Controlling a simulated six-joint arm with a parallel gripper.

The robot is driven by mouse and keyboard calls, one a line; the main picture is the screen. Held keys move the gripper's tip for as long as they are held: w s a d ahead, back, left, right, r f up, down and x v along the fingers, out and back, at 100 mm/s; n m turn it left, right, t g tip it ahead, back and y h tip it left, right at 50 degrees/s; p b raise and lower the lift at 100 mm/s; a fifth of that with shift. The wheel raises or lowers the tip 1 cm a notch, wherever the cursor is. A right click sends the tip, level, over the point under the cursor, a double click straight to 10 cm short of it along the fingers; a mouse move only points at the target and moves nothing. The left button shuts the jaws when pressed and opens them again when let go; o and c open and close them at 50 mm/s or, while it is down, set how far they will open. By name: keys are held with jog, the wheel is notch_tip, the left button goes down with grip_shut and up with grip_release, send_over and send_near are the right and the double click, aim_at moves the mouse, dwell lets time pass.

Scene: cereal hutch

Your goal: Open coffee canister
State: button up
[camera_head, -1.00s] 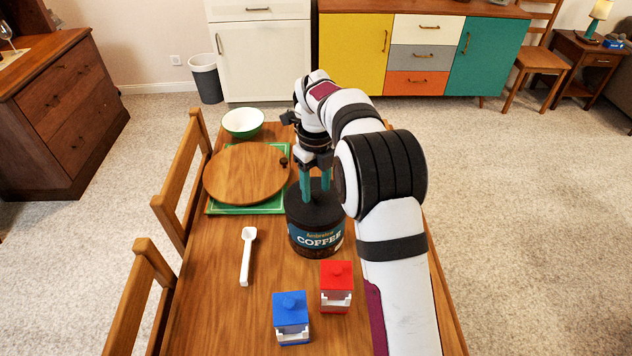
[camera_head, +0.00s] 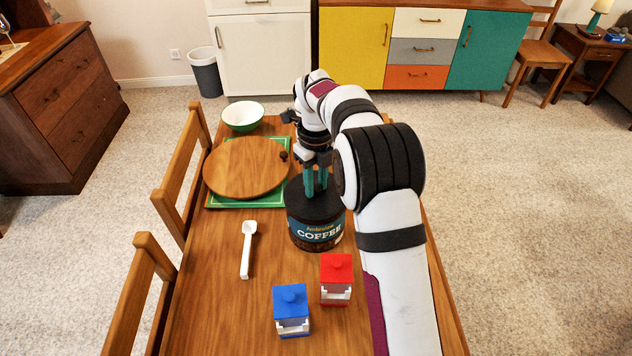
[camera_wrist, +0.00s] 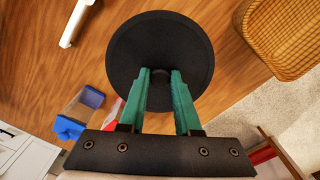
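The coffee canister (camera_head: 318,236) stands upright on the wooden table, with a dark body and a blue "COFFEE" label. Its round black lid (camera_wrist: 125,62) sits on top and fills the middle of the wrist view. My gripper (camera_head: 316,190) points down over the lid's centre. Its two green fingers (camera_wrist: 160,76) have closed in on the small dark knob at the lid's centre, one on each side. The knob is mostly hidden between the fingertips, so the contact is hard to see. I see no gap between lid and canister.
A white scoop (camera_head: 247,248) lies left of the canister. A blue-lidded box (camera_head: 291,309) and a red-lidded box (camera_head: 336,278) stand in front. A round wooden board (camera_head: 245,168) on a green tray (camera_head: 222,205) and a bowl (camera_head: 243,117) are behind left. A woven basket (camera_wrist: 285,35) shows in the wrist view.

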aim_at(316, 187)
grip_shut()
jog(key=shift+r, duration=2.55)
